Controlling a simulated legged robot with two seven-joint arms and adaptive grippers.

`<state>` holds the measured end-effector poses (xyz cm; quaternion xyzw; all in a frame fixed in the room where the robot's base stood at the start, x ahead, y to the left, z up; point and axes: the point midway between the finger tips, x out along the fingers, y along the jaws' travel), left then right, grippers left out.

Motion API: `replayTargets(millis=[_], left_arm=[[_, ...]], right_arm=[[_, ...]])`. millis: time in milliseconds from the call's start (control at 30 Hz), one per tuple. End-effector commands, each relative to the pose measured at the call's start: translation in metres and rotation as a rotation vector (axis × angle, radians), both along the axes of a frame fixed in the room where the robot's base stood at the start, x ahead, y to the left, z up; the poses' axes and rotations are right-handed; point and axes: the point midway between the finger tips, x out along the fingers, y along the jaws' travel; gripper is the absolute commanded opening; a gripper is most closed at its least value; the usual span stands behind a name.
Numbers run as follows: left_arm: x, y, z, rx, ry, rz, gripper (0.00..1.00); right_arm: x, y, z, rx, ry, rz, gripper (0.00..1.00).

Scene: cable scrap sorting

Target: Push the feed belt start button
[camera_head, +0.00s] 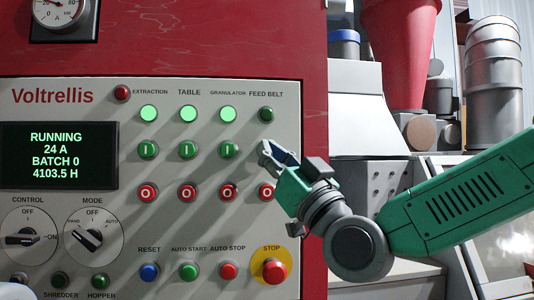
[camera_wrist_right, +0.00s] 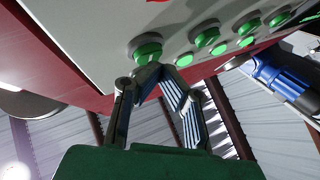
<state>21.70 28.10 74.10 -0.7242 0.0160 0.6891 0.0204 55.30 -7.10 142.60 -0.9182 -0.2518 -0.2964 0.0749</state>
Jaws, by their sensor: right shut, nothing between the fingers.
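The control panel (camera_head: 110,215) carries a FEED BELT column at its right edge, with a dark green lamp (camera_head: 266,114) on top. The green start button below it is hidden behind my right gripper (camera_head: 266,150) in the head view. In the right wrist view a large green button (camera_wrist_right: 147,48) is right at the tips of my right gripper (camera_wrist_right: 157,70). The fingers are shut and empty. I cannot tell whether they touch the button. My left gripper is out of view.
Lit green lamps (camera_head: 188,114) top the other three columns. Green (camera_head: 228,150) and red buttons stand close left of my gripper. A red STOP button (camera_head: 274,271) on a yellow disc sits below. The display (camera_head: 58,155) reads RUNNING. My right arm comes in from the right.

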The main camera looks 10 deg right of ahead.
Motion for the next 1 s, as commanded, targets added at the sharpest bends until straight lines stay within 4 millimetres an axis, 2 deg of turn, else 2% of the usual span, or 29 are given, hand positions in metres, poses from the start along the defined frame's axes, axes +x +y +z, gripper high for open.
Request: replayTargets(millis=[1000], left_arm=[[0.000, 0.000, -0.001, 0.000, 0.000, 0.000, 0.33]], right_arm=[[0.010, 0.000, -0.001, -0.001, 0.002, 0.000, 0.00]])
